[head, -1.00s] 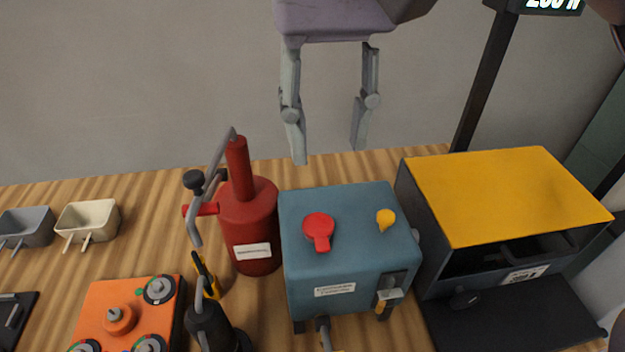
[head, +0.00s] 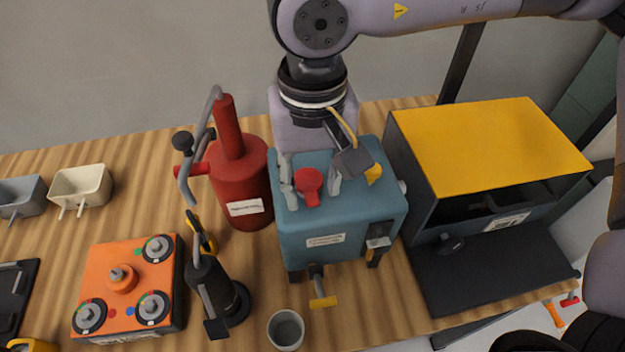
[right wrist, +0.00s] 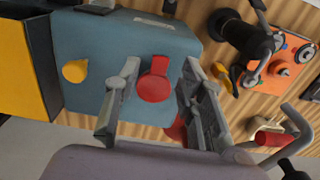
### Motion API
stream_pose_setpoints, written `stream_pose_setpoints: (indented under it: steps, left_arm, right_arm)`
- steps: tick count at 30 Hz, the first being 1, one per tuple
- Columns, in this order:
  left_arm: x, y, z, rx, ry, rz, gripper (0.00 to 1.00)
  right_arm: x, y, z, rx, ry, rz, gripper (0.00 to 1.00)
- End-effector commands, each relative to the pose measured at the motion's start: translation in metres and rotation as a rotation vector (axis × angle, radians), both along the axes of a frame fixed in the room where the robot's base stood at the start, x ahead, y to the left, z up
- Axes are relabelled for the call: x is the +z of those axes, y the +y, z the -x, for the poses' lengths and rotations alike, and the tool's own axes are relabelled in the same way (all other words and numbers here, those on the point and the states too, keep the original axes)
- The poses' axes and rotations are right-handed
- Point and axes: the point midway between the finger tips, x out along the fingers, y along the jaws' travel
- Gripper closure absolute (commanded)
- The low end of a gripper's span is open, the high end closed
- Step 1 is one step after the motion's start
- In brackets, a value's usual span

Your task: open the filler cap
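The blue-grey box (head: 330,228) stands on the wooden bench with a red round cap with a tab (head: 309,184) and a yellow knob (head: 374,173) on its top. Which of the two is the filler cap is not labelled. My right gripper (head: 311,187) is open, pointing down, with one finger on each side of the red cap. In the right wrist view the red cap (right wrist: 154,80) lies between the open fingers (right wrist: 152,100), with gaps on both sides. The yellow knob (right wrist: 75,71) is off to the left there. My left gripper is not in view.
A red can with a pump lever (head: 240,180) stands close left of the box. A dark cabinet with a yellow top (head: 485,150) stands close right. A black tool (head: 210,285), a grey cup (head: 286,330) and an orange panel (head: 125,285) are in front and left.

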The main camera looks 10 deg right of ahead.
Motion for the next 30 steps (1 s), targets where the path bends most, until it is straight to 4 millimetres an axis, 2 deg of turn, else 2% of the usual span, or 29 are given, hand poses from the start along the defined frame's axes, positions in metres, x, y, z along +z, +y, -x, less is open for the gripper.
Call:
stream_pose_setpoints:
  steps: [6, 14, 30]
  left_arm:
    - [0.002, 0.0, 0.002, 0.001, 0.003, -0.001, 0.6]
    - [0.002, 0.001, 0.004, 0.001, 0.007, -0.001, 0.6]
    - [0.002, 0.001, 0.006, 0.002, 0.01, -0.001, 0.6]
  right_arm:
    - [-0.016, 0.0, 0.001, 0.002, 0.001, 0.0, 0.63]
    - [-0.017, 0.0, 0.0, 0.002, 0.001, 0.0, 0.63]
    - [-0.017, -0.001, 0.0, 0.0, 0.0, 0.002, 0.99]
